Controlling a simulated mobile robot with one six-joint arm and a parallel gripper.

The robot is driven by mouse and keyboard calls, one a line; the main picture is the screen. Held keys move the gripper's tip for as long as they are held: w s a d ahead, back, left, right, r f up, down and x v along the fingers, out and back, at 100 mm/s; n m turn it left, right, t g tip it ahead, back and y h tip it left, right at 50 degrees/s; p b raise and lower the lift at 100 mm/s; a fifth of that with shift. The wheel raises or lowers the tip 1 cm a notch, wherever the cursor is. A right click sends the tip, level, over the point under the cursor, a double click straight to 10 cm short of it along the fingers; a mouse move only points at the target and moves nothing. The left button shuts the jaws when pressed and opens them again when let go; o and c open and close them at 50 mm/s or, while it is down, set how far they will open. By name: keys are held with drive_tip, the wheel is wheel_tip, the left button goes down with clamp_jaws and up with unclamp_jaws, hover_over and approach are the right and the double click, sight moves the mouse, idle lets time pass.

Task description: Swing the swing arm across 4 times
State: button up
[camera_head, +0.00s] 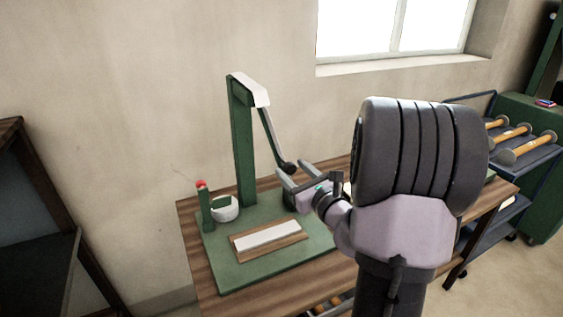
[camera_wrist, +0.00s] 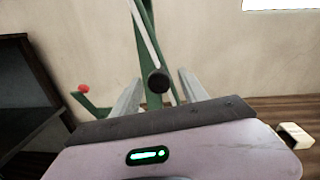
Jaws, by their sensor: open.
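The swing arm (camera_head: 268,134) hangs from the top of a green post (camera_head: 242,145) and slants down to the right, with a dark round knob (camera_head: 287,168) at its lower end. My gripper (camera_head: 292,172) is at the knob. In the wrist view the knob (camera_wrist: 158,81) sits between the two open fingers of my gripper (camera_wrist: 157,90), with a gap on each side. The swing arm (camera_wrist: 147,36) runs up out of the wrist view. Whether the fingers reach past the knob in depth is hard to tell.
The post stands on a green base (camera_head: 222,272) on a wooden table (camera_head: 192,236). A red-tipped green stub (camera_head: 204,205), a white cup (camera_head: 225,208) and a wooden block with a white strip (camera_head: 268,236) are on the base. A dark shelf (camera_head: 40,250) stands left; a cart with rollers (camera_head: 520,150) stands right.

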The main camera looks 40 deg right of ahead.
sight(285, 161)
drive_tip(key=w, duration=0.4)
drive_tip(key=shift+w+d, duration=0.25)
drive_tip(key=shift+d, duration=0.15)
clamp_jaws()
idle(1.0)
